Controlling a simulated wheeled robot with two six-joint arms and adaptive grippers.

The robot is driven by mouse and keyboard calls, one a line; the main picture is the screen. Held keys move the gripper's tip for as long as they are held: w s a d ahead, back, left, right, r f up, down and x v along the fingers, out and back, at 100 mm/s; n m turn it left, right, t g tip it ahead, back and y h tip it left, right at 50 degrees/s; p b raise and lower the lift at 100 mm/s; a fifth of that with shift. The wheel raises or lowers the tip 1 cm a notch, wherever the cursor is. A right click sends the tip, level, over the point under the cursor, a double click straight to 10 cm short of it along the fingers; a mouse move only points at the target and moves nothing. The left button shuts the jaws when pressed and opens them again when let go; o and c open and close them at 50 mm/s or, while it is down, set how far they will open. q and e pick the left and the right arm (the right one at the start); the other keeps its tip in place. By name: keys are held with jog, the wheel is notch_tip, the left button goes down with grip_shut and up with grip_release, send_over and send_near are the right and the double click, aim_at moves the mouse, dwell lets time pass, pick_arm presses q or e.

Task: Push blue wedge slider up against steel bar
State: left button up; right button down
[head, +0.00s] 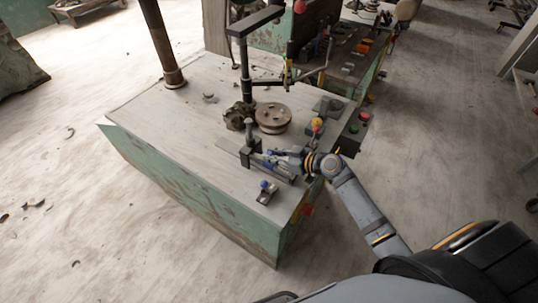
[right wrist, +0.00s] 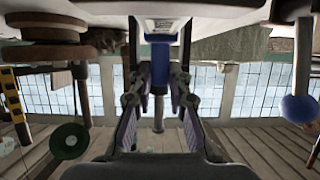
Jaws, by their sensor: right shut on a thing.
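My right gripper (head: 271,158) reaches in from the right over the workbench. It is shut on a blue part, which I take to be the blue wedge slider. In the right wrist view the blue part (right wrist: 160,68) stands between the two fingers of the gripper (right wrist: 159,85). In the head view the fingers hide most of it. A dark upright block (head: 246,156) stands just left of the fingertips, beside a flat grey strip. I cannot tell which of these is the steel bar, or whether the slider touches it. My left gripper is not in view.
A small block with a blue knob (head: 265,188) stands near the front edge. A round brown wheel (head: 273,117) and a dark rough lump (head: 239,115) lie behind the gripper. Coloured push-buttons (head: 354,128) sit at the right edge. The bench's left side (head: 165,115) is clear.

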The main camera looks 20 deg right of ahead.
jog(key=c, duration=1.3)
grip_release()
jog(key=shift+o, duration=0.2)
jog(key=v, duration=0.6)
jog(key=shift+s+d, duration=0.2)
jog(key=shift+s+d+r, duration=0.25)
jog(key=shift+s+r, duration=0.1)
jog(key=shift+s, duration=0.05)
